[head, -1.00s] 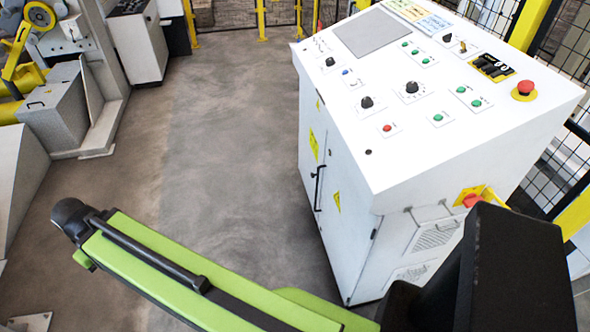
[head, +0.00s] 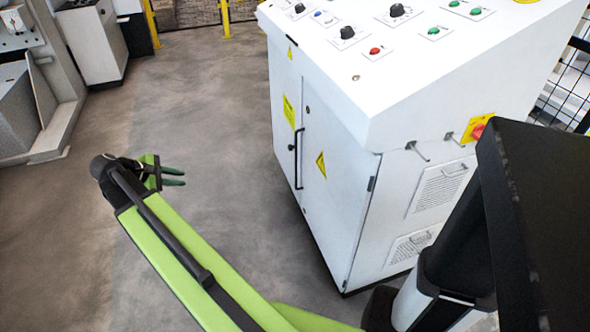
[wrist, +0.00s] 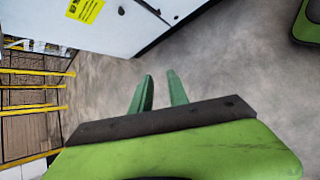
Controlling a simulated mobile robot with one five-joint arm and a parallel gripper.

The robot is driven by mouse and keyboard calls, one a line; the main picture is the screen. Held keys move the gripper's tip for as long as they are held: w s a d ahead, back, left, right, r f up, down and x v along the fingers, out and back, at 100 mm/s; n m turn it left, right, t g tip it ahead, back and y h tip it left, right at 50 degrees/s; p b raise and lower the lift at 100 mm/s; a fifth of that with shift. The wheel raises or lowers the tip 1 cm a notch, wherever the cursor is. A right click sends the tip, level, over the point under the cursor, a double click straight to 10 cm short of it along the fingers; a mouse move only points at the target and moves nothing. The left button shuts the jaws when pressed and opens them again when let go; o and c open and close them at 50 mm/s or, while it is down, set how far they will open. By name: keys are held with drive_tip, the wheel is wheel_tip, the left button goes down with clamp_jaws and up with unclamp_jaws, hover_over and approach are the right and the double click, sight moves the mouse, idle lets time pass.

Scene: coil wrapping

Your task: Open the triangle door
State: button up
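The triangle door (head: 330,205) is the right-hand door on the white cabinet's front, marked with a yellow triangle sign (head: 321,165). It looks shut. A black vertical handle (head: 298,160) sits at its left edge. My gripper (head: 176,176) is left of the cabinet, apart from the handle, with its green fingers pointing right. In the wrist view my gripper (wrist: 160,82) is open and empty over the floor. The cabinet front shows at the top there, with a yellow label (wrist: 85,9) and a dark bar, likely the handle (wrist: 151,10).
The control panel top (head: 400,55) overhangs the doors, with knobs and buttons. A red switch on a yellow plate (head: 478,129) is on the cabinet's side. Grey machinery (head: 30,110) stands at the far left. The floor (head: 220,130) between is clear.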

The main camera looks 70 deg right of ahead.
drive_tip(key=s+d+f+n+g+h+b, duration=0.15)
drive_tip(key=s+d+f+b, duration=0.25)
drive_tip(key=d+b, duration=0.4)
drive_tip(key=s+d+f+n+g+h+b, duration=0.1)
drive_tip(key=s+d+f+g+h+b, duration=0.25)
drive_tip(key=d, duration=0.65)
drive_tip(key=s+d+f+n+g+b, duration=0.1)
drive_tip(key=s+d+b, duration=0.8)
drive_tip(key=s+d, duration=1)
drive_tip(key=d+n+g, duration=0.1)
drive_tip(key=d+g, duration=0.1)
drive_tip(key=d, duration=0.1)
drive_tip(key=shift+d+n+b, duration=0.3)
drive_tip(key=shift+n, duration=0.05)
drive_tip(key=shift+f, duration=0.1)
clamp_jaws()
